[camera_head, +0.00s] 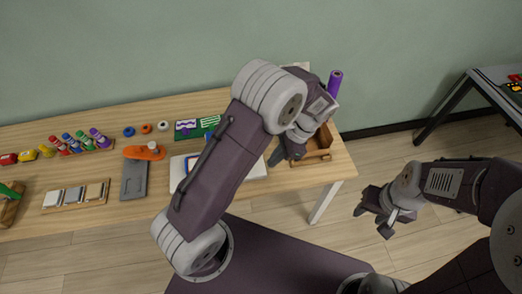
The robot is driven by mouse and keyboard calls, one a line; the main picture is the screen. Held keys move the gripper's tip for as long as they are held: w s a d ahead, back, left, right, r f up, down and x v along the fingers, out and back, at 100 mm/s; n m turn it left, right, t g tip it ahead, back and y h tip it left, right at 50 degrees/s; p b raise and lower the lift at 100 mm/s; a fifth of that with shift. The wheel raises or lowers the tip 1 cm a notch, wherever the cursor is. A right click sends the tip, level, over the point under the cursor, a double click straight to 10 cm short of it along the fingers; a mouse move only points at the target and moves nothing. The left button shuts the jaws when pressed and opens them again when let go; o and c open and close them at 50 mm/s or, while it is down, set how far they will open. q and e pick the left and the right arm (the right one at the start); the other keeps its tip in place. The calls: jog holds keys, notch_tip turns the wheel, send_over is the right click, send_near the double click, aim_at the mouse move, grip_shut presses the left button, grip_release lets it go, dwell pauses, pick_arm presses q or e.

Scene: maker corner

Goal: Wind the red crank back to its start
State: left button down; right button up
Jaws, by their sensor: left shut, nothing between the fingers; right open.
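I see no clearly recognisable red crank; part of the table is hidden behind my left arm. An orange-red handle-like piece (143,152) lies at the far end of a grey plate (133,182), left of my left arm. My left gripper (283,155) is shut and empty at the right end of the table, beside a wooden tray (322,155). My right gripper (373,221) is open and empty, out over the floor to the right of the table.
A white board (255,171) is partly covered by my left arm. A purple cylinder (335,83) stands at the back right. Several coloured pieces (84,141), rings (146,129) and a wooden tray with pale tiles (76,195) are on the left. A dark table (480,85) stands far right.

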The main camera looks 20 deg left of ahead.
pick_arm(q)
jog(key=s+a+f+p, duration=0.1)
jog(key=s+a+f, duration=0.3)
jog(key=a, duration=0.3)
jog(key=shift+s+a+f, duration=0.15)
jog(key=shift+s+f, duration=0.25)
jog(key=shift+s, duration=0.4)
pick_arm(e)
jog(key=shift+s+a+r, duration=0.25)
jog(key=shift+s+r, duration=0.75)
jog(key=shift+r, duration=0.2)
pick_arm(q)
jog(key=shift+r+p, duration=0.1)
jog(key=shift+p, duration=0.25)
pick_arm(e)
jog(key=shift+r, duration=0.1)
